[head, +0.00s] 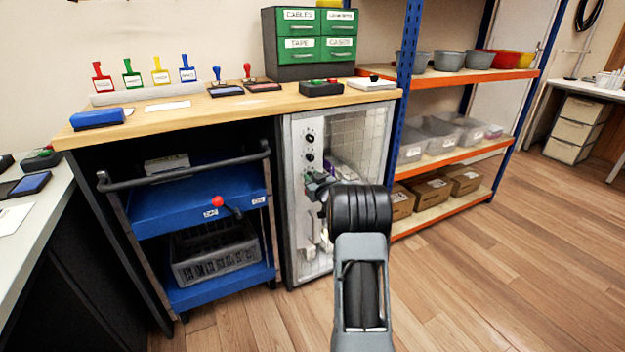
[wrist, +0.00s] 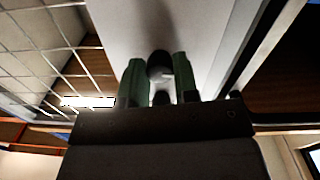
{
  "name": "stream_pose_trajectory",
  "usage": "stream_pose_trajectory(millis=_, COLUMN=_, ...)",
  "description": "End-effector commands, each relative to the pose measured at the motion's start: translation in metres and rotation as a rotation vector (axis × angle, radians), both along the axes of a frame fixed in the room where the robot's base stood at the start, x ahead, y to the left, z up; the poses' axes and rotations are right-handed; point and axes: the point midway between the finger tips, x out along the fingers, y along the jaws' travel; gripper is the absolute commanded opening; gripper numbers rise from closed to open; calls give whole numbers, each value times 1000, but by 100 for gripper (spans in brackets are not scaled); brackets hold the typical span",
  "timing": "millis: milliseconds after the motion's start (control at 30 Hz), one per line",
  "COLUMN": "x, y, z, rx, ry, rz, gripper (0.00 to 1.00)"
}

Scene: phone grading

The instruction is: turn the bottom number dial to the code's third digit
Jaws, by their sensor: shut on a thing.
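The cage cabinet (head: 340,135) stands under the right part of the wooden bench, with a pale panel on its left side. Two black number dials show on that panel, the top dial (head: 309,138) and the middle dial (head: 309,157). My gripper (head: 309,180) is at the panel just below them and hides the bottom dial in the head view. In the wrist view, my gripper's green fingers (wrist: 158,82) are shut on a black round knob, the bottom dial (wrist: 160,62), with one finger on each side. The dial's marks cannot be read.
A blue cart (head: 175,213) with a grey crate (head: 215,262) stands left of the cabinet. An orange-edged shelf rack (head: 460,150) with bins and boxes stands to the right. Stamps and a green drawer unit (head: 310,58) sit on the bench. The wooden floor at right is clear.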

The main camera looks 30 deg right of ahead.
Motion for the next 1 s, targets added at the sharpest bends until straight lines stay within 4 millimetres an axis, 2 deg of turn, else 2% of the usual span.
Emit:
stream_pose_trajectory(millis=33, x=0, y=0, z=0, rx=0, ry=0, rz=0, gripper=14)
stream_pose_trajectory(millis=133, x=0, y=0, z=0, rx=0, ry=0, rz=0, gripper=5)
stream_pose_trajectory(millis=467, x=0, y=0, z=2, rx=66, ry=-7, rz=1, gripper=5)
stream_pose_trajectory(millis=1000, x=0, y=1, z=4, rx=528, ry=-70, rz=0, gripper=5)
